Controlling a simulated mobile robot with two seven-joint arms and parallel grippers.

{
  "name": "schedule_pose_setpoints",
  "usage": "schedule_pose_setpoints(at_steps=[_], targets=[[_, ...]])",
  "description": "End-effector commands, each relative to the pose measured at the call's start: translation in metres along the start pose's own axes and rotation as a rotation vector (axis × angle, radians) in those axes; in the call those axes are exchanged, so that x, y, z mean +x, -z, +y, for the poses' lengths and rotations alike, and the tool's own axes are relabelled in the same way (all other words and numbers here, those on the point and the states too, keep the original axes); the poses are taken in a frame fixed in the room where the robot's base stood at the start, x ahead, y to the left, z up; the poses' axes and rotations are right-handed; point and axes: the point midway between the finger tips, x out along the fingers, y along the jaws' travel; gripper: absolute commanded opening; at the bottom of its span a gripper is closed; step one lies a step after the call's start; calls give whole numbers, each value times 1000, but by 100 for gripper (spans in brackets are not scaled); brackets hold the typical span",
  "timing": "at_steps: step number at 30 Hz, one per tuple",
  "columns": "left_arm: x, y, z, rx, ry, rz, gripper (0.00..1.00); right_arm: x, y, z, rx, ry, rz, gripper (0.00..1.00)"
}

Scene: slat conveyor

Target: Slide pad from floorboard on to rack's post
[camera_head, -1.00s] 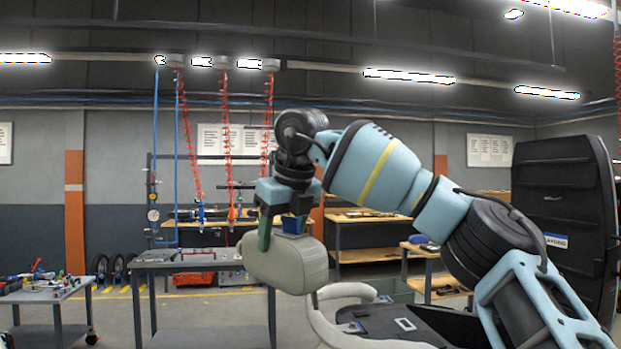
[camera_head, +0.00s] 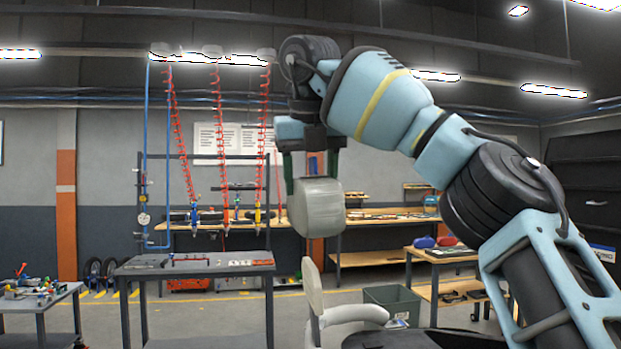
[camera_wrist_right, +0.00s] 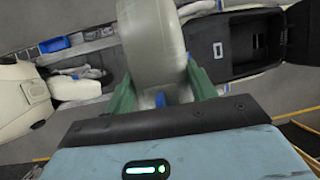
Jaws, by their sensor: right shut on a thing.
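My right gripper (camera_head: 312,165) is shut on a grey-beige padded cushion, the pad (camera_head: 318,207), held in the air at mid-picture. The pad hangs below the green fingers, roughly end-on to the head camera. In the right wrist view the pad (camera_wrist_right: 152,45) sits between the two green fingers (camera_wrist_right: 160,92), with a small blue patch near its base. A dark upright frame with a post (camera_head: 140,210) stands far back by the hoses; I cannot tell whether it is the task's rack. I cannot make out a floorboard. My left gripper is out of view.
A pale curved arm (camera_head: 350,314) rises below the pad, apart from it. The wrist view shows a black open compartment (camera_wrist_right: 240,45) and pale padded parts (camera_wrist_right: 20,90) below. A grey workbench (camera_head: 195,265) stands left, a grey bin (camera_head: 392,301) lower right. The air around the pad is clear.

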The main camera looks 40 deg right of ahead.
Motion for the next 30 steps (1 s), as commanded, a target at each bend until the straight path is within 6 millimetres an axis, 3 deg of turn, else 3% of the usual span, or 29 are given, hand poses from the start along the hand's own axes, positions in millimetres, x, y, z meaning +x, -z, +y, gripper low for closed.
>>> schedule_pose_setpoints(at_steps=[8,21,30], targets=[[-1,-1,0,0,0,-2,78,-1,1,0,1,0,-1,24],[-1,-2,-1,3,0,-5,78,29,12,0,-1,0,0,24],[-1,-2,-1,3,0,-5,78,38,17,0,0,-1,-2,24]])
